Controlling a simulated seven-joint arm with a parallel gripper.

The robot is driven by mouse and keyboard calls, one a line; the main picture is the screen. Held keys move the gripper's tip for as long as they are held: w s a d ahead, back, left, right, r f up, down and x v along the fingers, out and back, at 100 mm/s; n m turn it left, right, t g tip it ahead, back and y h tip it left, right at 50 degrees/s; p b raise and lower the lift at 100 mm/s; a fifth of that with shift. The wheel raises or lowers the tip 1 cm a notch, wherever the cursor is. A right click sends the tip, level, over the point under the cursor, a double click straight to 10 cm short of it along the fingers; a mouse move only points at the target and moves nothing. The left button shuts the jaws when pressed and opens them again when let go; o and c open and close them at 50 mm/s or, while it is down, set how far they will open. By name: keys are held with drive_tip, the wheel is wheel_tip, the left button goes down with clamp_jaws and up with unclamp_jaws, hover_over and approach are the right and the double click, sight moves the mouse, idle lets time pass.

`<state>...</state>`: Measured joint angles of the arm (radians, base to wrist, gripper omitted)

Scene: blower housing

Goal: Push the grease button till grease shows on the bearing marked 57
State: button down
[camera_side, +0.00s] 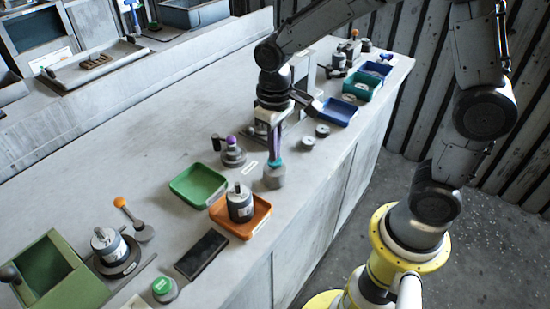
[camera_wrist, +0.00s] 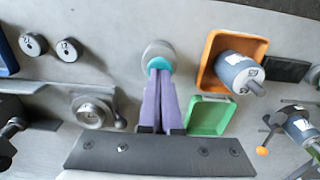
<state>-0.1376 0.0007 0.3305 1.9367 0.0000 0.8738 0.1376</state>
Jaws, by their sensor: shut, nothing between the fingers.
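My gripper (camera_side: 274,154) has its purple fingers shut and pointing down. Their tips meet at a teal round top on a short grey cylinder (camera_side: 274,179) on the bench. In the wrist view the closed fingertips (camera_wrist: 159,73) reach the teal disc at the near side of the grey cylinder (camera_wrist: 158,49); whether they press it down I cannot tell. Two small round metal parts, one (camera_wrist: 33,44) and another (camera_wrist: 68,50), lie to the left with dark marks on top. I cannot read a sure 57 on either, and no grease is discernible.
An orange tray (camera_side: 264,215) holds a motor (camera_side: 240,203) close by. A green tray (camera_side: 190,196) and a round fixture with a purple knob (camera_side: 232,153) stand nearby. A dark pad (camera_side: 202,254), green-capped button (camera_side: 163,287) and blue tray (camera_side: 338,111) also lie on the bench.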

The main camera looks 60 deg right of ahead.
drive_tip(key=shift+f, duration=0.85)
drive_tip(key=shift+r, duration=0.85)
drive_tip(key=shift+r, duration=3)
